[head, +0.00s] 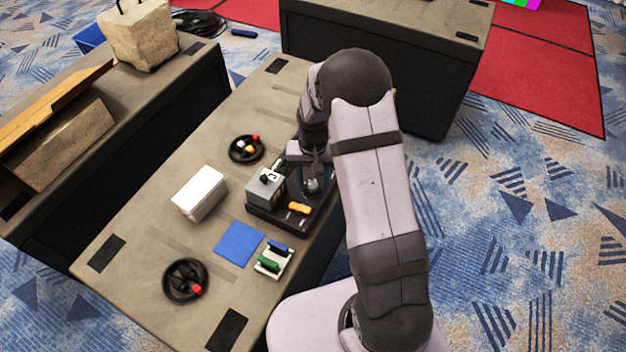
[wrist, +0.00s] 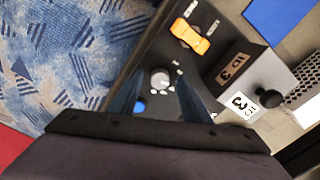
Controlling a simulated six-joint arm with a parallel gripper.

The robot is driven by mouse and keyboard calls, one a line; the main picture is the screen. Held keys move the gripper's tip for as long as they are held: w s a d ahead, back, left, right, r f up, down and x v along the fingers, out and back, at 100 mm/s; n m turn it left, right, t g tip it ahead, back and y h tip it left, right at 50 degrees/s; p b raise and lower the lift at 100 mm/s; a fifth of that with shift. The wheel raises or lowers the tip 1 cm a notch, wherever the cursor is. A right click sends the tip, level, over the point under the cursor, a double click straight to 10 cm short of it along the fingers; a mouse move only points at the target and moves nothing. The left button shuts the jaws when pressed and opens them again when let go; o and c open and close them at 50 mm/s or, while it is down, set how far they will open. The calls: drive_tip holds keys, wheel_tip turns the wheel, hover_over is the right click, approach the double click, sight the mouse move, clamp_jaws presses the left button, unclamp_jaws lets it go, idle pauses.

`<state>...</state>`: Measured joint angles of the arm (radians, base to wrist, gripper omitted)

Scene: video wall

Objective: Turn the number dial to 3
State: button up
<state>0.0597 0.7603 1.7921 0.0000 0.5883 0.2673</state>
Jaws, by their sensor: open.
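The number dial, a round grey knob (wrist: 160,79), stands on a black panel (wrist: 222,137) with small white marks around it. The marks and the dial's setting are too small to read. In the wrist view my gripper (wrist: 158,84) is open, with one finger on each side of the dial. I cannot tell whether the fingers touch it. In the head view my gripper (head: 313,178) is low over the right part of the panel (head: 270,220), and the arm hides part of that area.
An orange switch (wrist: 189,36) and a blue button (wrist: 139,106) sit near the dial. A grey box (head: 265,187) with a black knob and number labels rises beside it. A white box (head: 199,193), a blue square (head: 239,243) and cable coils (head: 186,279) lie on the table.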

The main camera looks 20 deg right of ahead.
sight(313, 184)
drive_tip(key=shift+r, duration=0.1)
drive_tip(key=shift+r+b, duration=0.8)
drive_tip(key=shift+r, duration=2.8)
